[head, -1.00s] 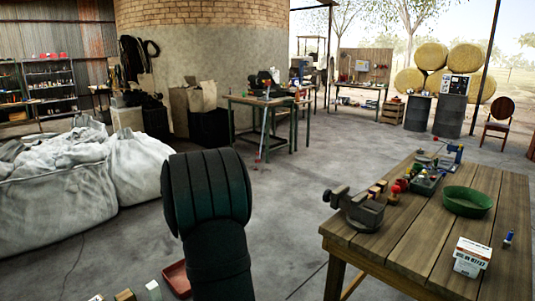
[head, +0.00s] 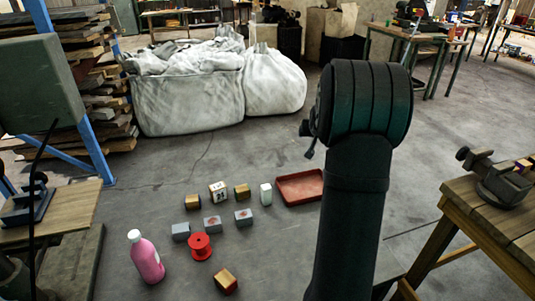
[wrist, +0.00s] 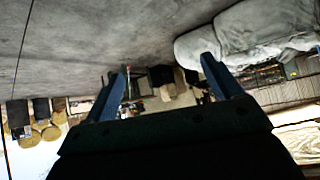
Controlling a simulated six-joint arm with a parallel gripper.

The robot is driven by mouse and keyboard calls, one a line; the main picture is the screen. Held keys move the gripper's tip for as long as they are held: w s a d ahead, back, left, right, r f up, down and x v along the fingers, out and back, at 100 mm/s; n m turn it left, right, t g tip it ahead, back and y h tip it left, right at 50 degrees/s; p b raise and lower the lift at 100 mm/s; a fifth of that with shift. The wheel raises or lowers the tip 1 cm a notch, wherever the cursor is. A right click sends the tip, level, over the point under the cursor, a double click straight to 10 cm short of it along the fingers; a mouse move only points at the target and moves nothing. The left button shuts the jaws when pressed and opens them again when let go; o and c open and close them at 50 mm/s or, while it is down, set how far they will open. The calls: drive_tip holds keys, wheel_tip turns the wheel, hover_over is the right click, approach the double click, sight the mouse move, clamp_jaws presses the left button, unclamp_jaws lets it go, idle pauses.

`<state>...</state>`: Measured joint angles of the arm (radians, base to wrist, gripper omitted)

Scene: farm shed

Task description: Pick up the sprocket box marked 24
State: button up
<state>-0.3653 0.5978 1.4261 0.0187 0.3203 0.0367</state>
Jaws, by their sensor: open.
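Several small boxes stand on the concrete floor in the head view. One pale box (head: 218,191) with tan edges has dark marks on its face. Tan boxes stand to its left (head: 193,202) and right (head: 242,191). Grey boxes (head: 181,232), (head: 212,224) and (head: 243,217) form a nearer row, at least two with a reddish mark. A tan and red box (head: 225,281) lies nearest. The marks are too small to read, so I cannot tell which is marked 24. My gripper (wrist: 164,82) is open and empty in the wrist view, away from the boxes.
A red tray (head: 302,187), white block (head: 265,194), red spool (head: 200,246) and pink bottle (head: 146,259) stand among the boxes. A wooden workbench (head: 500,215) is at right, a low bench (head: 70,208) at left. White bulk bags (head: 190,95) stand behind; floor between is clear.

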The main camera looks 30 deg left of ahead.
drive_tip(key=s+a+f+n+g, duration=0.1)
drive_tip(key=s+a+f+n, duration=0.15)
drive_tip(key=a, duration=0.35)
drive_tip(key=s+a+f+n+g, duration=0.1)
drive_tip(key=s+a+f+g, duration=0.1)
drive_tip(key=s+a, duration=0.35)
drive_tip(key=n+g, duration=0.3)
drive_tip(key=n, duration=0.1)
approach(219, 187)
drive_tip(key=shift+n+y, duration=0.25)
drive_tip(key=shift+y, duration=0.05)
drive_tip(key=x, duration=0.7)
drive_tip(key=shift+s+d+f, duration=0.1)
drive_tip(key=shift+s+d, duration=0.05)
drive_tip(key=shift+x, duration=3)
drive_tip(key=shift+d, duration=0.15)
drive_tip(key=c, duration=1.1)
drive_tip(key=shift+c, duration=0.2)
